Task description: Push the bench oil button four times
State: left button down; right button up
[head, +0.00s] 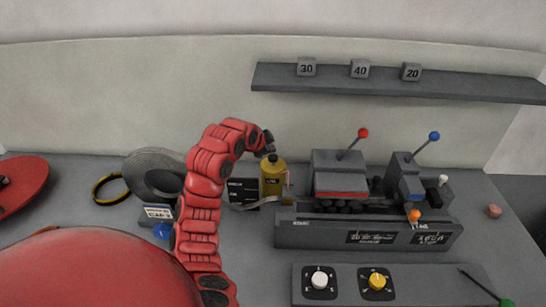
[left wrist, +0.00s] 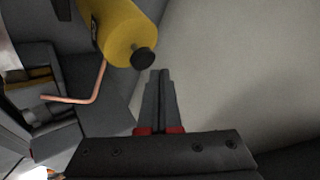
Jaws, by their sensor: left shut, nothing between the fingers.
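A yellow oil canister (head: 274,178) with a black button (head: 272,158) on top stands on the bench, left of the grey machine. A bent copper-coloured spout sticks out from its side. My left gripper (head: 268,146) is shut and empty, close above the button in the head view. In the left wrist view the closed fingers (left wrist: 160,92) point up beside the button (left wrist: 144,58) on the yellow canister (left wrist: 120,32). A small gap shows between fingertips and button there. Whether the button is pressed down, I cannot tell. My right gripper is out of view.
The grey machine (head: 370,236) with red and blue ball levers stands right of the canister. A dark sign (head: 243,191) and grey coil (head: 152,177) are to its left. A shelf (head: 400,83) with numbered blocks hangs above. A knob panel (head: 345,284) lies in front.

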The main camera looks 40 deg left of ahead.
aim_at(270, 158)
pick_arm(q)
jog(key=shift+r, duration=2.4)
